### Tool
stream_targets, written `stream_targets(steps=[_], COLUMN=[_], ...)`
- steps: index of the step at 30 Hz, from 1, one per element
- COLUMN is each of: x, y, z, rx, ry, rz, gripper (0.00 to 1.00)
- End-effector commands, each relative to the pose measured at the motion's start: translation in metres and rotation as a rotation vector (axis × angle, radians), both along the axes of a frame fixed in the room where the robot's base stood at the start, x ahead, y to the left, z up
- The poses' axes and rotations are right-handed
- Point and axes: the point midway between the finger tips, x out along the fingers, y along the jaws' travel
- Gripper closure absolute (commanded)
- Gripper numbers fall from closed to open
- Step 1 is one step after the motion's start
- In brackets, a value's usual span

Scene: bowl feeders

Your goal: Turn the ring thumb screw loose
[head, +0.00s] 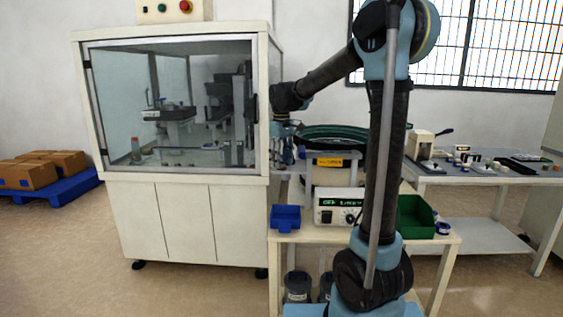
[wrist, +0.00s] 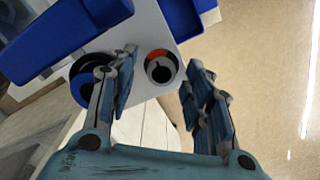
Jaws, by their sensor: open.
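My gripper (head: 287,152) is at the left side of the green-rimmed bowl feeder (head: 335,135), close to the right side of the glazed cabinet. In the wrist view its two fingers (wrist: 160,68) are apart, with nothing held between them. I cannot make out the ring thumb screw for certain in either view.
Blue parts (wrist: 60,42) lie at the upper left of the wrist view, with a dark round part beside the left finger. A control box (head: 338,207), a blue bin (head: 285,218) and a green bin (head: 415,216) stand on the lower table. The glazed cabinet (head: 160,175) is close on the left.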

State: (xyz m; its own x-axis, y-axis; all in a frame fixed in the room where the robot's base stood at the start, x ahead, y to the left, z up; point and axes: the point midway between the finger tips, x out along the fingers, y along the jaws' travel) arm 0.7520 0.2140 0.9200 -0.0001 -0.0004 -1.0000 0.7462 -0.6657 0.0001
Motion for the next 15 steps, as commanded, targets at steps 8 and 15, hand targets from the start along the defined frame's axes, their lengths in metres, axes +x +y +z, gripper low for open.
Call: stream_targets(steps=[8,15], x=[0.0,0.001], y=[0.0,0.0], z=[0.029,0.074], rx=[0.001,0.001], ry=[0.001,0.001], rz=[0.0,0.0], gripper=[0.54,0.54])
